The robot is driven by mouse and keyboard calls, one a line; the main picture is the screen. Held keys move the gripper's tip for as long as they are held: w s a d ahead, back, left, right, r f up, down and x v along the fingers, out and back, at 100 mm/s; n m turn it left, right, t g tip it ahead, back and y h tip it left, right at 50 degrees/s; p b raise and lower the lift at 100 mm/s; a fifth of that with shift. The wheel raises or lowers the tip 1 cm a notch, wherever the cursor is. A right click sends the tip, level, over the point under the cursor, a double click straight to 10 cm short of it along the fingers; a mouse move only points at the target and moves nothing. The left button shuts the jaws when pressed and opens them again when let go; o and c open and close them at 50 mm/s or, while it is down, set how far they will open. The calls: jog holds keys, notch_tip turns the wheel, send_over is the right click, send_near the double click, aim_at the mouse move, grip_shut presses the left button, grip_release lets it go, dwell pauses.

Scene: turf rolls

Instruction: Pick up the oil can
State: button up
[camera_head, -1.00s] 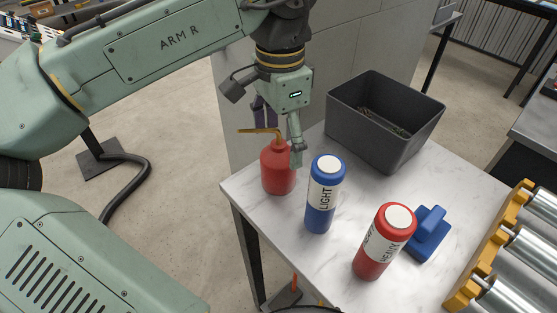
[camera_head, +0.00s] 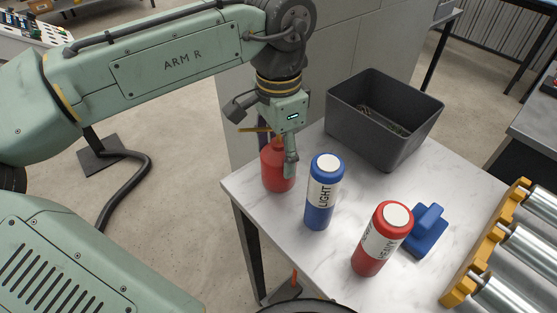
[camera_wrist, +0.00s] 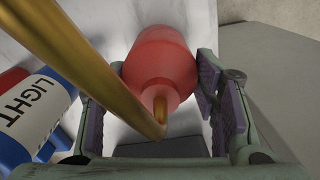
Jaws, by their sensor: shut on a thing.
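The oil can is a red can (camera_head: 277,172) with a brass spout, standing at the table's left corner in the head view. My gripper (camera_head: 289,165) has come down over it from above, with one finger visible along the can's right side. In the wrist view the red can (camera_wrist: 162,66) sits between the purple-padded fingers of my gripper (camera_wrist: 155,95), and the brass spout (camera_wrist: 90,62) crosses close to the camera. The gripper is shut on the can. The can's base appears to be on the table, and its far side is hidden.
A blue "LIGHT" canister (camera_head: 323,195) stands close to the can's right. A red canister (camera_head: 381,240) and a blue block-like object (camera_head: 427,232) are further right. A dark grey bin (camera_head: 375,135) is behind. A roller conveyor (camera_head: 510,255) borders the table (camera_head: 290,225) at the right.

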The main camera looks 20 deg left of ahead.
aim_at(279, 144)
jog(key=c, duration=0.9)
jog(key=shift+o, duration=0.2)
jog(key=shift+r, duration=0.1)
jog(key=shift+r, duration=0.5)
notch_tip(279, 144, up, 2)
jog(key=shift+r+b, duration=0.15)
jog(key=shift+b, duration=0.45)
jog(key=s+d+b, duration=0.1)
jog(key=s+d, duration=0.1)
jog(key=s, duration=0.5)
jog(key=s+d+r+b, duration=0.1)
jog(key=s+d+b, duration=0.1)
jog(key=s, duration=0.6)
jog(key=shift+d+r, duration=0.25)
jog(key=shift+d, duration=0.4)
jog(key=shift+a, duration=0.1)
